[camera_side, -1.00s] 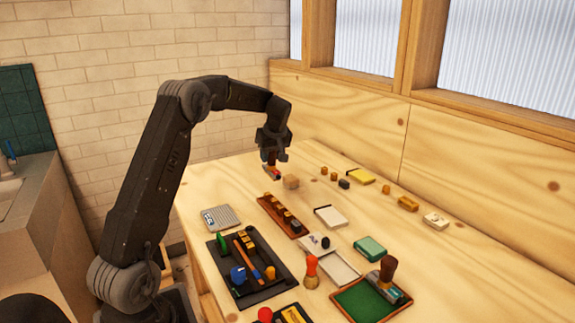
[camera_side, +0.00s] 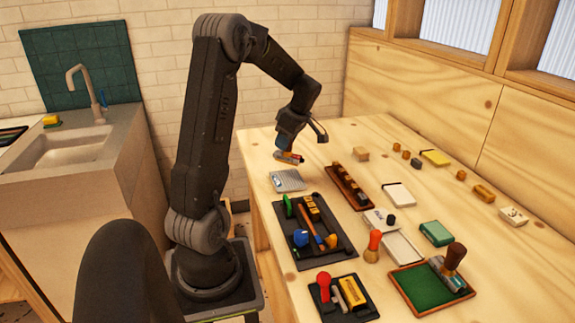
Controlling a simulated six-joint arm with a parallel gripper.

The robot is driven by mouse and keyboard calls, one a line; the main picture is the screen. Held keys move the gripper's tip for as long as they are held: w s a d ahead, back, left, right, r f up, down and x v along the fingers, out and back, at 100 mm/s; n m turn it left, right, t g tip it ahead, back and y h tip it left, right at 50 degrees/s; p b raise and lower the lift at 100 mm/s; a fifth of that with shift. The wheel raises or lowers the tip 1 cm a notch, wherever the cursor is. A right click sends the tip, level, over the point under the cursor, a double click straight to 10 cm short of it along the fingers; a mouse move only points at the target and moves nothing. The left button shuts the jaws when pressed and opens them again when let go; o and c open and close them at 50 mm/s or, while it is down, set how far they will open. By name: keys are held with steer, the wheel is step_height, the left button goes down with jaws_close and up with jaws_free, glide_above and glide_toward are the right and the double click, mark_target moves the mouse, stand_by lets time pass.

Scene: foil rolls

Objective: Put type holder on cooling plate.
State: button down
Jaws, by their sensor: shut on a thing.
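My gripper (camera_side: 288,142) is at the left far part of the bench, pointing down. It is shut on a small tool, seemingly the type holder (camera_side: 290,158), which shows a pale metal body and a red end. The finer shape of the tool is too small to tell. The cooling plate (camera_side: 293,176) is a ribbed grey metal plate lying flat on the bench, with a blue and white mark on its left part. The held tool is just above the plate's far edge in the picture, with a visible gap between them.
A brown rack (camera_side: 349,187) with several blocks stands right of the plate. A black tool tray (camera_side: 337,244) lies in front of it. A sink (camera_side: 62,147) is at left.

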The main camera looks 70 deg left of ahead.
mark_target(289, 150)
steer(key=shift+f, duration=2.8)
steer(key=shift+f, duration=0.2)
steer(key=c, duration=0.8)
jaws_free()
steer(key=shift+o, duration=0.2)
